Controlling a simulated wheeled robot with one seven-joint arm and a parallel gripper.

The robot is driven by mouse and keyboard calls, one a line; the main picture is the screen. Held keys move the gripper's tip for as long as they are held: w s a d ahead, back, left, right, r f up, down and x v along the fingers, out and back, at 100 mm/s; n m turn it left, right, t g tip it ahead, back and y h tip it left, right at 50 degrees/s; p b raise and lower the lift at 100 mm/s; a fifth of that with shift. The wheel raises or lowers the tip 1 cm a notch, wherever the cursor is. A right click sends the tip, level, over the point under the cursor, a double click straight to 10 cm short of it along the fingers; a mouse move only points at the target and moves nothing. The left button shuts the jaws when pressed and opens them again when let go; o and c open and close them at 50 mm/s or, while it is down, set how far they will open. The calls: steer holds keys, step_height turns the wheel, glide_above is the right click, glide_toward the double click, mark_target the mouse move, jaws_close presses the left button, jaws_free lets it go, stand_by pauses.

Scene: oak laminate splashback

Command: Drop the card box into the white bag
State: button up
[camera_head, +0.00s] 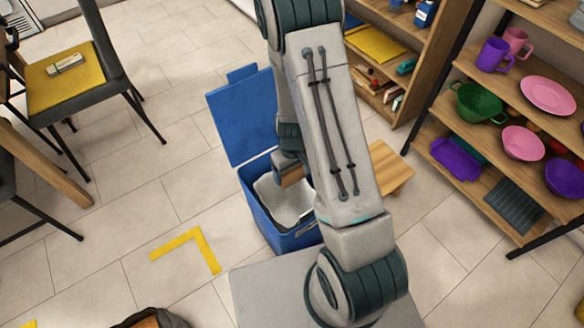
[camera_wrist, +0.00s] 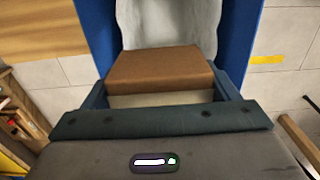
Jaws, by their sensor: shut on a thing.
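A brown card box (camera_wrist: 160,70) is held between the fingers of my gripper (camera_wrist: 162,88) in the wrist view. In the head view the box (camera_head: 291,176) shows partly past my arm, and my gripper (camera_head: 290,164) is mostly hidden. The white bag (camera_head: 286,204) lines a blue bin with its lid open. The box is over the bag's opening, near its far side in the head view. In the wrist view the white bag (camera_wrist: 165,24) shows beyond the box. How high the box is above the bag's bottom I cannot tell.
The blue bin (camera_head: 262,212) stands on the tiled floor with its lid (camera_head: 240,116) raised. A small wooden stool (camera_head: 391,170) is right of it. Shelves with dishes (camera_head: 500,130) stand at right. A chair with a yellow seat (camera_head: 65,75) is at left.

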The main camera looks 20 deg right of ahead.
steer(key=shift+f, duration=0.7)
steer(key=o, duration=0.9)
steer(key=shift+r, duration=0.1)
step_height(320, 180, up, 14)
steer(key=p, duration=0.4)
steer(key=s+r+m+t+p, duration=0.1)
steer(key=s+r+p, duration=0.3)
steer(key=r, duration=0.9)
steer(key=s+r+m+t+p, duration=0.1)
steer(key=s+r+p, duration=0.4)
steer(key=r, duration=0.8)
steer(key=s+r+m+p, duration=0.1)
steer(key=s+r+p, duration=0.4)
steer(key=r+p, duration=0.5)
step_height(320, 180, up, 4)
steer(key=shift+r+m+t, duration=0.1)
steer(key=shift+m+t, duration=0.3)
